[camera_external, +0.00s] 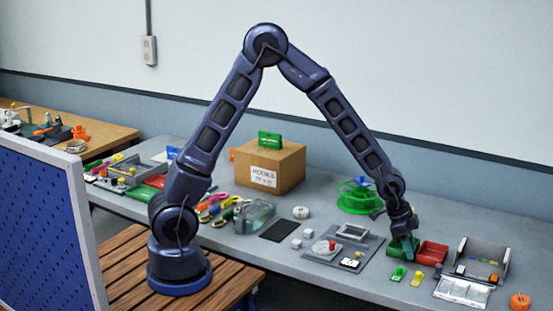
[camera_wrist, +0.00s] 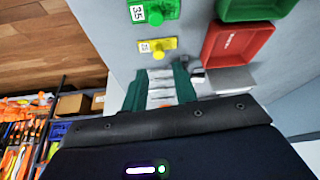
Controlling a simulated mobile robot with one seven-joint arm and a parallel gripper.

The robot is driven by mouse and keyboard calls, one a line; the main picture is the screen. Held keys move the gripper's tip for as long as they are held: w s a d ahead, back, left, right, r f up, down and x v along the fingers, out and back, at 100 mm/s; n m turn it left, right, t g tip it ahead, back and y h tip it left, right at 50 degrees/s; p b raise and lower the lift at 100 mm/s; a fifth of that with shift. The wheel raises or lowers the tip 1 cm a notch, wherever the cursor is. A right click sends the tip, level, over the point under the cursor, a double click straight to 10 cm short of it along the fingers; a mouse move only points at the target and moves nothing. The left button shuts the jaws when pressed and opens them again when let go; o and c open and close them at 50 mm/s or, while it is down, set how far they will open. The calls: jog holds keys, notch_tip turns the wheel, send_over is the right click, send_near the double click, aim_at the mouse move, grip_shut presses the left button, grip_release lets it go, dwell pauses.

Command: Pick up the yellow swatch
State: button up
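The yellow swatch (camera_external: 417,279) lies flat on the grey bench, right of a similar green swatch (camera_external: 398,273). In the wrist view the yellow swatch (camera_wrist: 157,46) shows a white number label at its left end, with the green swatch (camera_wrist: 158,12) above it. My gripper (camera_external: 402,233) is above the bench by the green bin, up and behind the swatches. In the wrist view two teal fingers of my gripper (camera_wrist: 158,86) stand apart, with pale strips seen between them. They hold nothing that I can see, and the yellow swatch lies beyond their tips.
A red bin (camera_external: 432,253) and a green bin (camera_external: 403,248) stand behind the swatches. A pale tray with clear packets (camera_external: 462,291) lies to the right, before a grey rack (camera_external: 484,258). A dark board with small parts (camera_external: 318,257) lies left. Bare bench lies before the swatches.

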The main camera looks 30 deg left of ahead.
aim_at(418, 272)
jog(key=shift+d+x, duration=0.2)
jog(key=shift+x, duration=3.95)
jog(key=shift+s+r, duration=0.1)
jog(key=shift+r, duration=0.05)
grip_shut()
